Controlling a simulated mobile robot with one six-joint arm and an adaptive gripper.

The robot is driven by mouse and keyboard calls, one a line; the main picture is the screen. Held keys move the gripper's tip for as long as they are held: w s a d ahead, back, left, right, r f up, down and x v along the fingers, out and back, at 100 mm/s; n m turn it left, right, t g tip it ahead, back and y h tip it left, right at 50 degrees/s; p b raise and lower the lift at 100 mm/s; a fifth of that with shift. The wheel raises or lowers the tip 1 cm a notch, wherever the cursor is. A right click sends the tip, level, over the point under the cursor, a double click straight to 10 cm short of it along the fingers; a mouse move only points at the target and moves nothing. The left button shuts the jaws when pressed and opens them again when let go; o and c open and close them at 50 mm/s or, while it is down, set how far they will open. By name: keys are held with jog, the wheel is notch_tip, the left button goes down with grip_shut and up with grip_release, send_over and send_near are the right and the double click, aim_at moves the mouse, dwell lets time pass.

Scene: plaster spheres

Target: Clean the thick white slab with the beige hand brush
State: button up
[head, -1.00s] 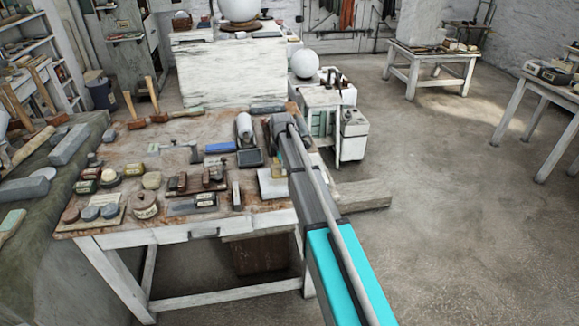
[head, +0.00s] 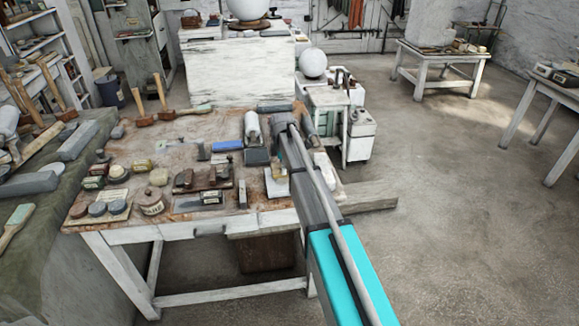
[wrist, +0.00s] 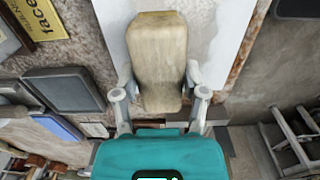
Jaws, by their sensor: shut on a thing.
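My gripper (wrist: 159,105) is shut on the beige hand brush (wrist: 158,50), gripping its sides near one end. The brush is a pale wooden block with rounded corners, and its underside is hidden. The thick white slab (wrist: 225,30) lies below the brush in the wrist view. I cannot tell whether brush and slab touch. In the head view my arm covers the brush and much of the slab; a white patch right of the arm seems to be part of it.
The worktable (head: 215,225) is crowded left of my arm. A dark tray (wrist: 65,88) and a blue block (head: 227,145) lie near the slab. Mallets (head: 142,118) stand at the far left. A white cabinet (head: 328,125) stands beyond the table; the floor at right is open.

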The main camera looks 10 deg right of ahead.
dwell(0.6)
jog(key=shift+d, duration=1.1)
jog(key=shift+d, duration=1.1)
jog(key=shift+a, duration=0.15)
jog(key=shift+a, duration=0.95)
jog(key=shift+a, duration=0.15)
jog(key=shift+a, duration=1)
